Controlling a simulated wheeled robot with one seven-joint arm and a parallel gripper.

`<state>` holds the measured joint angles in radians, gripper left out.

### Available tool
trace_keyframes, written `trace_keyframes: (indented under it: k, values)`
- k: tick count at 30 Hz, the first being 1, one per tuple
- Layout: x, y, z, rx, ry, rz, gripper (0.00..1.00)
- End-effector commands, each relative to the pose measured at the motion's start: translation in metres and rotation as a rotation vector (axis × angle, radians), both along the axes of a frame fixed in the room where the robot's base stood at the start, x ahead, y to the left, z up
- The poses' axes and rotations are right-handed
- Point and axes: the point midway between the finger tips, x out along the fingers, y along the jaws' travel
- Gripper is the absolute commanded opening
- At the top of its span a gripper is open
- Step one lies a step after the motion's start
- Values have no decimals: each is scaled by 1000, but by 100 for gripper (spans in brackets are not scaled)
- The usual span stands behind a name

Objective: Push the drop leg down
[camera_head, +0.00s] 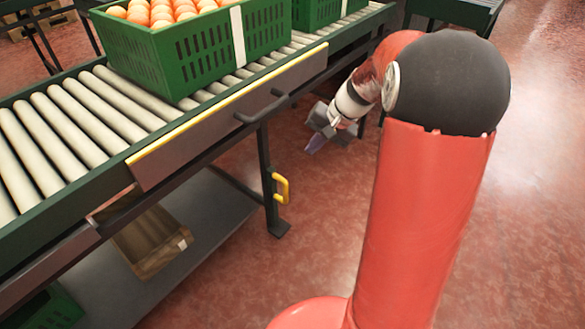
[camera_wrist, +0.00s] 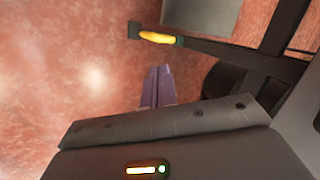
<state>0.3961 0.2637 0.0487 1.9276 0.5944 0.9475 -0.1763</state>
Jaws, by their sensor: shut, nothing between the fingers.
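The drop leg (camera_head: 266,160) is a dark upright post under the near edge of the conveyor, with a flat foot (camera_head: 279,228) at its lower end. A yellow handle (camera_head: 282,187) sticks out from its side. I cannot tell whether the foot touches the floor. In the wrist view the leg (camera_wrist: 215,49) lies sideways near the top, with its yellow handle (camera_wrist: 158,37) near the foot. My gripper (camera_head: 313,146) is to the right of the leg and higher in the head view, apart from the handle. Its purple-grey fingers (camera_wrist: 157,82) are together and empty.
The roller conveyor (camera_head: 75,125) carries green crates (camera_head: 180,62) of oranges. A dark bar handle (camera_head: 262,107) juts from its side panel just above the leg. A lower shelf (camera_head: 215,225) holds a wooden crate (camera_head: 150,243). The red floor right of the leg is clear.

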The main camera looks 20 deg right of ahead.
Motion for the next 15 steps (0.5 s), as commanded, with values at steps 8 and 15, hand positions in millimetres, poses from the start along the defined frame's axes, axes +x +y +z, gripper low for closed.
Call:
trace_keyframes:
  k: [8, 15]
  values:
    - [8, 16, -36, 2, 4, 1, 0]
    - [20, 37, -82, 1, 4, 2, 0]
